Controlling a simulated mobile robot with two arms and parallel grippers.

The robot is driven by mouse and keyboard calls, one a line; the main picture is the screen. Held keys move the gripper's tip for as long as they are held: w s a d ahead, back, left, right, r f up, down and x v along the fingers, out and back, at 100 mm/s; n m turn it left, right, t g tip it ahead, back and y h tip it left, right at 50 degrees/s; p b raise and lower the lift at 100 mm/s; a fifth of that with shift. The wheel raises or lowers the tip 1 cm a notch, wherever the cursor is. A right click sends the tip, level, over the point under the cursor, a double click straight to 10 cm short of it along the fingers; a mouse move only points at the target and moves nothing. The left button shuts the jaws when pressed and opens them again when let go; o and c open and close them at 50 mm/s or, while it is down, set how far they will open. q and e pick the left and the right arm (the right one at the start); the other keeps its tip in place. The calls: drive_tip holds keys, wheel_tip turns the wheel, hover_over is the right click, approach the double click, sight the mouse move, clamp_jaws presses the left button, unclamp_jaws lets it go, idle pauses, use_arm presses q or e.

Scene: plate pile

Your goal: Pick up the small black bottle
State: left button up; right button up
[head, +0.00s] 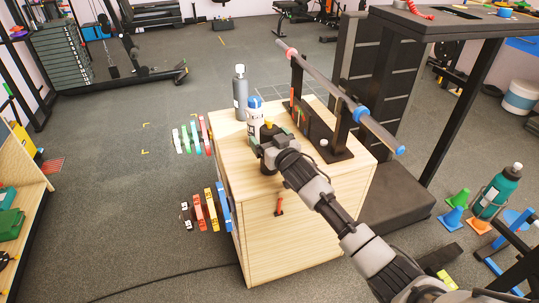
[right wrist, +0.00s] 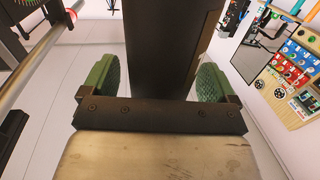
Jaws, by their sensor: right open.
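On the wooden cabinet top stand a tall dark grey bottle (head: 240,95) and, in front of it, a white bottle with a blue cap (head: 254,122). A small yellow-topped item (head: 268,125) shows just behind my right gripper; its body is mostly hidden, so I cannot tell whether it is the small black bottle. My right gripper (head: 268,158) is low over the cabinet top, in front of the white bottle. In the right wrist view its green-padded fingers (right wrist: 155,80) are open and apart, with a dark upright shape between them. My left gripper is not in view.
A barbell (head: 335,92) rests on a black rack (head: 318,135) right of the bottles. The wooden cabinet (head: 290,235) has coloured bands and weights hung on its left side. A black-topped table (head: 440,22) stands at right.

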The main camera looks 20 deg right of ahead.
drive_tip(key=c, duration=1.6)
drive_tip(key=shift+c, duration=0.2)
drive_tip(key=shift+r, duration=0.2)
